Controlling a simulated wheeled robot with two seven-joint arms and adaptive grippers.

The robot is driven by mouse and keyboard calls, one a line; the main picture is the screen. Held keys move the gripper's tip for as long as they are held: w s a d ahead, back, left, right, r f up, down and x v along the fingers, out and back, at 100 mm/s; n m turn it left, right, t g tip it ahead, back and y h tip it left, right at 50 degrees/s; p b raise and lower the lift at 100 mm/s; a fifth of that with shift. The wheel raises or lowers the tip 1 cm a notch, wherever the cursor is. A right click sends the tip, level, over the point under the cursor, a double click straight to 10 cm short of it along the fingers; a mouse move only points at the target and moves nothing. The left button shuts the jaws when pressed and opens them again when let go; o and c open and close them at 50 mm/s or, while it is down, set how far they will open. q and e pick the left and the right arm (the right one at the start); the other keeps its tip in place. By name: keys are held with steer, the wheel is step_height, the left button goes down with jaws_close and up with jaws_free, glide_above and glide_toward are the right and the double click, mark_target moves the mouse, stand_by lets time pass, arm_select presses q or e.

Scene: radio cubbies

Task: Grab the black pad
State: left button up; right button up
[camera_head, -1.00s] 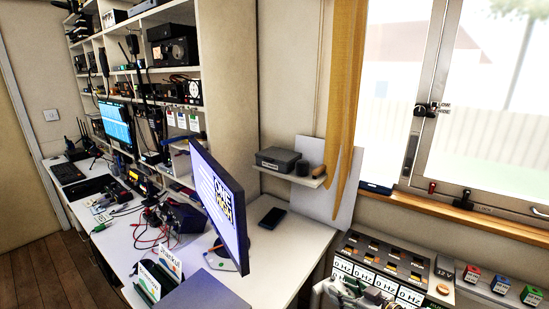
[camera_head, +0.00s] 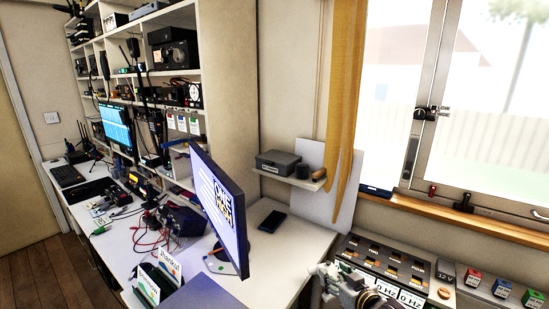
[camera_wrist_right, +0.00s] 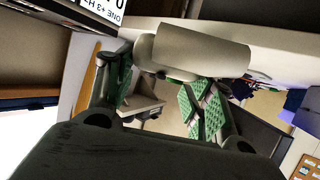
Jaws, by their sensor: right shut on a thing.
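A flat black pad-like slab (camera_head: 272,221) lies on the white desk behind the big monitor. A larger flat black thing (camera_head: 93,190) lies farther left on the desk. I cannot tell which one is the black pad. My right gripper (camera_head: 345,285) is at the bottom of the head view, to the right of and nearer than the slab, and apart from both. My left gripper is not in view.
The monitor (camera_head: 222,210) stands left of the slab. A small shelf (camera_head: 291,181) with a grey box (camera_head: 278,162) is above it. A panel of switches and Hz labels (camera_head: 388,260) is beside my right gripper. The desk around the slab is clear.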

steer(key=a+r, duration=0.6)
steer(key=a, duration=0.5)
steer(key=shift+s+a+r, duration=0.15)
steer(key=shift+s+r, duration=0.1)
steer(key=shift+s, duration=0.2)
steer(key=shift+m+h, duration=0.3)
steer(key=s+f+m+h, duration=0.3)
steer(key=s+f, duration=0.1)
steer(key=shift+s+f+t+h, duration=0.3)
steer(key=shift+s+f, duration=0.05)
stand_by(0.5)
stand_by(1.7)
